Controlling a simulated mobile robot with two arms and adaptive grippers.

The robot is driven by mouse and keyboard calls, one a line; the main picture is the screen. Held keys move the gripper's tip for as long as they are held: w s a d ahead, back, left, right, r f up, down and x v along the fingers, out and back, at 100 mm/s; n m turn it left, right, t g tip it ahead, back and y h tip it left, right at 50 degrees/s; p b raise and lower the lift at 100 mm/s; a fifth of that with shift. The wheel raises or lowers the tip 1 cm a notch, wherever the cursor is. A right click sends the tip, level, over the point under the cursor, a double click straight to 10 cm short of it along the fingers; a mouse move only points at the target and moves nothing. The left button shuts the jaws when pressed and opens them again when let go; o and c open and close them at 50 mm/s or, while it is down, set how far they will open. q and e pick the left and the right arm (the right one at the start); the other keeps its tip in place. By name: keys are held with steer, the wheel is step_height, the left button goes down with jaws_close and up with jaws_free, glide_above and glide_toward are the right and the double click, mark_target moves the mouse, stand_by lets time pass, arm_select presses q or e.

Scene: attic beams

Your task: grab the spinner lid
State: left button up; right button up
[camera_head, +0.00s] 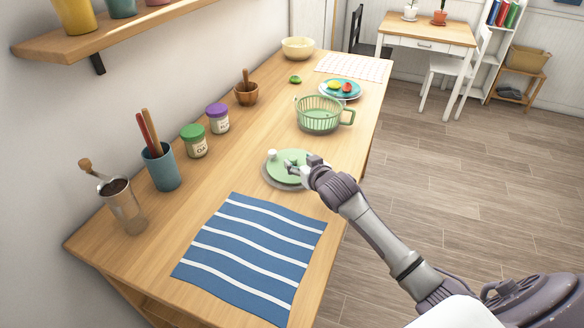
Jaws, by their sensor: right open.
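The spinner lid (279,179) is a pale green disc with a small light knob (272,154) near its back left edge. It lies on a grey round plate or mat on the wooden counter. My right gripper (294,167) is open, over the right part of the lid. Whether its fingers touch the lid cannot be told from this view. The green spinner basket (318,118) with a side handle stands farther back on the counter, apart from the lid. My left gripper is not in view.
A blue striped cloth (252,250) lies in front of the lid. Jars (195,145), a utensil cup (161,170) and a glass tumbler (122,205) line the wall side. A plate of food (340,97) and a bowl (298,48) stand farther back.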

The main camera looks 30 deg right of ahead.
mark_target(292, 158)
steer(key=x, duration=0.4)
steer(key=shift+w+a+p, duration=0.1)
steer(key=shift+a+p, duration=0.15)
steer(key=shift+p, duration=0.1)
steer(key=shift+w+f, duration=0.15)
steer(key=shift+w, duration=0.15)
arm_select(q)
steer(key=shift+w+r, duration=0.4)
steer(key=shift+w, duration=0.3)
arm_select(e)
jaws_close()
